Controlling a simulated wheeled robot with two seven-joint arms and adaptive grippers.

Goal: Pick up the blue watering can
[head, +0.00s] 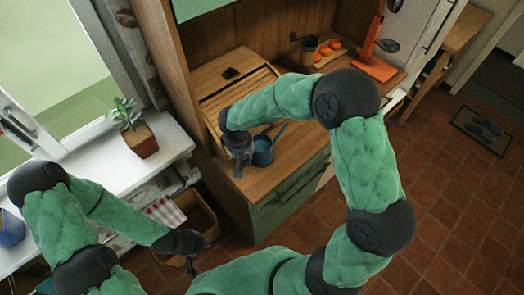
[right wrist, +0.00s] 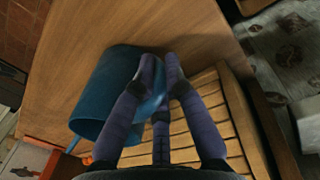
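The blue watering can (head: 263,152) stands on the wooden counter near its front edge, with its thin spout pointing up and right in the head view. In the right wrist view the can (right wrist: 103,92) is left of my fingers, and its blue handle runs between them. My right gripper (head: 240,160) is at the can's left side. In the right wrist view its fingertips (right wrist: 161,62) are close together around the handle, partly hiding it. My left gripper (head: 199,257) is low at the left, away from the can, with its fingers apart and empty.
An orange stand (head: 377,66), oranges (head: 328,47) and a dark pot (head: 307,50) are farther back. A potted plant (head: 140,138) stands on the white sill. A wooden crate (head: 200,215) is below my left arm.

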